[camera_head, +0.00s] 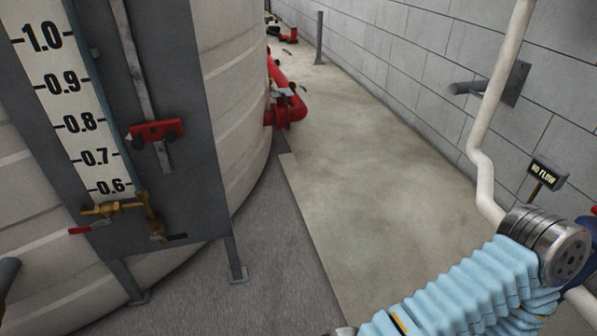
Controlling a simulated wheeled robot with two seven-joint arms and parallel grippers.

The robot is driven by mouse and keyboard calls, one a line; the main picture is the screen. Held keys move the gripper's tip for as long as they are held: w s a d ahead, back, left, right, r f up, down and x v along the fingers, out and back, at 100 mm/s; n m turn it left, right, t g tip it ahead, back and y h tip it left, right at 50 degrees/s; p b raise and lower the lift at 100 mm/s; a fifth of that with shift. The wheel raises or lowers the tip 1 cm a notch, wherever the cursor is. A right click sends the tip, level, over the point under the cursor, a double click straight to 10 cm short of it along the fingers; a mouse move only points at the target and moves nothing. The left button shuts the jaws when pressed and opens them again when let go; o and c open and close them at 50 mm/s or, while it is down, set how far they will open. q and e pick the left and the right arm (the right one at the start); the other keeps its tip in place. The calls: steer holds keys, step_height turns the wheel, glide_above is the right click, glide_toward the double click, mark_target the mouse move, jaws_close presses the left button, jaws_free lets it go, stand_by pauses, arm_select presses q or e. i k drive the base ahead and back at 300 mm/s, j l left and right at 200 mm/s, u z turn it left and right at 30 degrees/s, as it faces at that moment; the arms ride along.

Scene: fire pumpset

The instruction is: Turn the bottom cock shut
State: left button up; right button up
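The brass bottom cock (122,208) sits at the foot of the level gauge, just below the 0.6 mark on the scale board (62,100). A red-tipped lever (80,230) points left from it. A second brass fitting with a dark handle (172,238) hangs at its lower right. The flow position of each is too small to tell. Neither of my grippers is in view. My arm in a light blue sleeve crosses the lower right, well away from the cock.
A large pale tank (235,100) stands behind the gauge panel (195,190), which has metal legs. A red pipe elbow (290,105) juts from the tank. The middle floor (370,180) is clear.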

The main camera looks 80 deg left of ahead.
mark_target(88, 229)
steer(key=u, duration=4.35)
